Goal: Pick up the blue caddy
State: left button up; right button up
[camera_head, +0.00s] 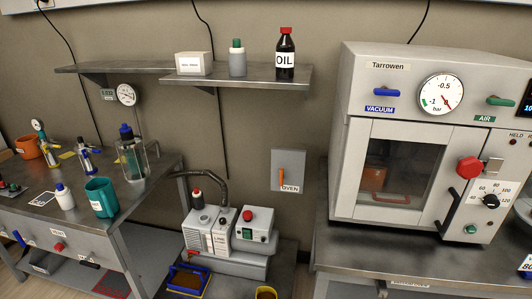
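A blue-edged open carrier (205,286) stands low at the bottom of the view, in front of the grey pump. It has a blue rim or handle, some yellow along its edge and a brown inside; it is the only thing here that looks like the blue caddy. Its lower part is close to the picture's bottom edge, and I cannot tell its exact contents. Neither of my grippers is in view.
A grey vacuum pump (225,258) with a hose is right behind the carrier. A yellow-rimmed cup (266,293) is to its right. The left bench (150,185) holds bottles and a teal cup (101,197). A vacuum oven (370,115) stands on the right bench (345,262).

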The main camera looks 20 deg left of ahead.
aim_at(191, 280)
jog(key=i+j+u, duration=0.1)
jog(key=u, duration=1.3)
jog(key=i+j, duration=0.05)
